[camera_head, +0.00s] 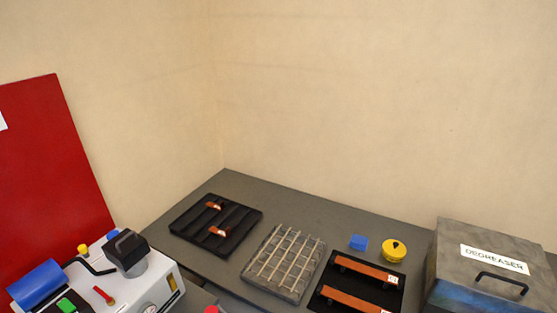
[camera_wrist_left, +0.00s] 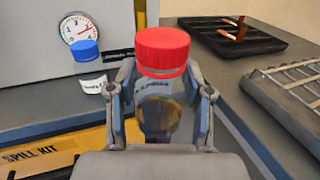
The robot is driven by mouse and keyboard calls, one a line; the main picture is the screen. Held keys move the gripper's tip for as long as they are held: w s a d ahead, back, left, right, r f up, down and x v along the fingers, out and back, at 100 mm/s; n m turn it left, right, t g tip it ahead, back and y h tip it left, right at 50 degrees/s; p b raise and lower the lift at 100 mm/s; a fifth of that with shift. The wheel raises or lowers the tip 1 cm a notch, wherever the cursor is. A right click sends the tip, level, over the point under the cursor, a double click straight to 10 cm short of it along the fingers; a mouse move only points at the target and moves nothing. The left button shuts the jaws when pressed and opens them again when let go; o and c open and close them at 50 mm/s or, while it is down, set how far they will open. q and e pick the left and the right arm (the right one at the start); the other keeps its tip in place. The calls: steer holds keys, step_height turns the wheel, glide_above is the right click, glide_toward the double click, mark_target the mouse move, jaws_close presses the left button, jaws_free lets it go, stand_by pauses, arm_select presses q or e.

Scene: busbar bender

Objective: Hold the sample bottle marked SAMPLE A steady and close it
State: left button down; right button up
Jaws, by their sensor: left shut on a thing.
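My left gripper (camera_wrist_left: 160,92) is shut on a see-through bottle (camera_wrist_left: 158,112) with a red cap (camera_wrist_left: 162,50), in the left wrist view. The bottle stands roughly upright between the two fingers. The red cap sits on top of the bottle; I cannot tell how tightly. Dark lettering shows on the bottle, but too little to read the mark. In the head view only a bit of red, likely this cap (camera_head: 211,310), shows at the bottom edge. My right gripper is in neither view.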

arm_select(q)
steer(key=shift+w+a+m+t+h, duration=0.15)
steer(key=shift+a+m+t+h, duration=0.2)
steer(key=shift+m+t+h, duration=0.35)
steer(key=shift+w+m+t+h, duration=0.2)
steer(key=shift+m+t+h, duration=0.55)
steer(key=shift+h, duration=0.25)
steer(key=shift+d+r+m+t+h, duration=0.1)
steer(key=shift+d+m+t+h, duration=0.05)
steer(key=shift+m+t+h, duration=0.35)
steer(key=shift+d+r+m+t+h, duration=0.1)
steer(key=shift+m+t+h, duration=0.15)
steer(key=shift+m+h, duration=0.35)
steer(key=d+m+h, duration=0.1)
steer(key=h, duration=0.1)
steer(key=s+d+r+m+t+h, duration=0.1)
steer(key=m+h, duration=0.1)
steer(key=h, duration=0.1)
steer(key=s+d+m+h, duration=0.1)
steer(key=d+h, duration=0.1)
steer(key=shift+d+r+m+t+h, duration=0.1)
steer(key=shift+r+m+t+h, duration=0.2)
steer(key=shift+r+h, duration=0.1)
steer(key=shift+s+d, duration=0.1)
